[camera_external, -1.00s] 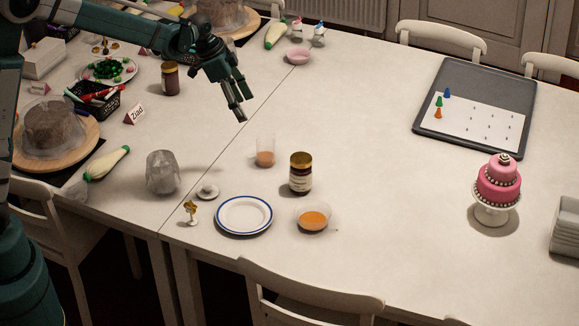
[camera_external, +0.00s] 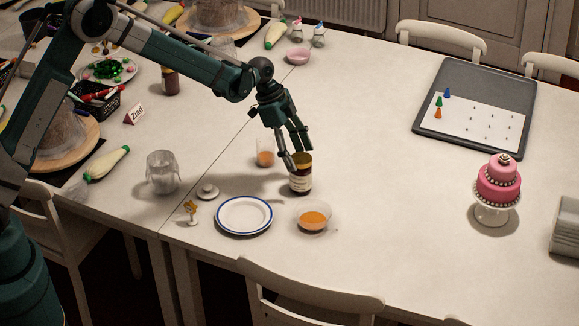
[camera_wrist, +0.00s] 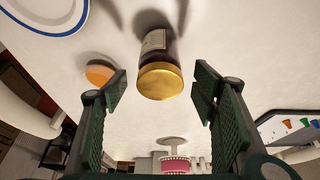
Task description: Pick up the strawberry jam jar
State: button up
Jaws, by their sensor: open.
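A dark jar with a gold lid and a pale label (camera_external: 301,181) stands upright on the white table, right of the plate. Its label is too small to read. My gripper (camera_external: 296,158) is open just above and behind it, its fingers overlapping the lid in the external view. In the wrist view the jar's gold lid (camera_wrist: 160,82) lies between my two spread green fingers (camera_wrist: 160,90), with a gap on each side. A similar dark jar (camera_external: 170,82) stands at the back left, partly hidden by my arm.
Close to the near jar are a glass with orange contents (camera_external: 265,158), a bowl of orange stuff (camera_external: 312,219) and a blue-rimmed plate (camera_external: 244,229). A pink tiered cake (camera_external: 498,183) and a dark tray (camera_external: 470,147) stand right. The table between is clear.

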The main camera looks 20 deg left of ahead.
aim_at(310, 182)
jog(key=shift+d+f, duration=0.4)
jog(key=shift+f, duration=0.05)
jog(key=shift+f, duration=0.1)
jog(key=shift+x, duration=1.2)
jog(key=shift+b+x, duration=0.55)
jog(key=shift+x, duration=2.05)
jog(key=shift+d, duration=0.15)
jog(key=c, duration=1.4)
